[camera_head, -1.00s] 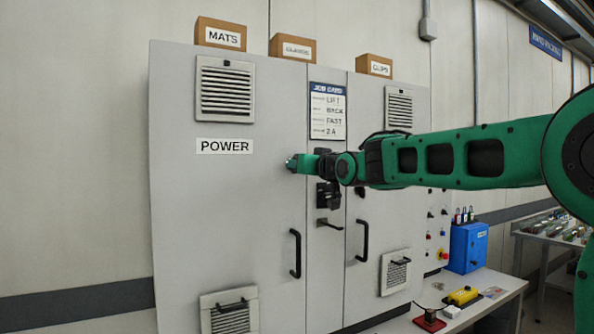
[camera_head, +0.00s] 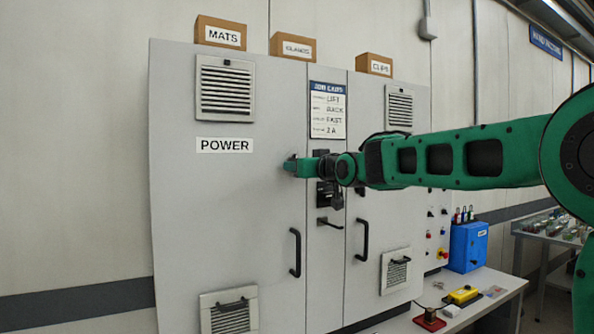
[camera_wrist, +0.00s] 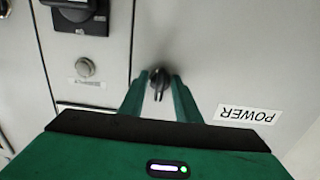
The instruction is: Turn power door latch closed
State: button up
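The power door (camera_head: 230,215) is a large grey cabinet door with a POWER label (camera_head: 225,145); it looks shut. Its latch (camera_wrist: 158,82) is a small black turn-knob on the door face, seen in the wrist view near the door's edge. In that view my gripper (camera_wrist: 159,88) is open, with one green finger on each side of the latch. I cannot tell whether either finger touches it. In the head view my gripper (camera_head: 290,164) is at the door's right edge and hides the latch.
A black rotary switch (camera_wrist: 78,14) and a round button (camera_wrist: 85,67) sit on the neighbouring panel. A door handle (camera_head: 296,253) juts out below my gripper. Boxes (camera_head: 220,33) stand on the cabinet top. A bench (camera_head: 480,300) stands at lower right.

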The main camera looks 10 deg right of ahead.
jog(key=shift+s+r, duration=0.15)
jog(key=v, duration=1)
jog(key=shift+s, duration=0.2)
jog(key=shift+d, duration=0.15)
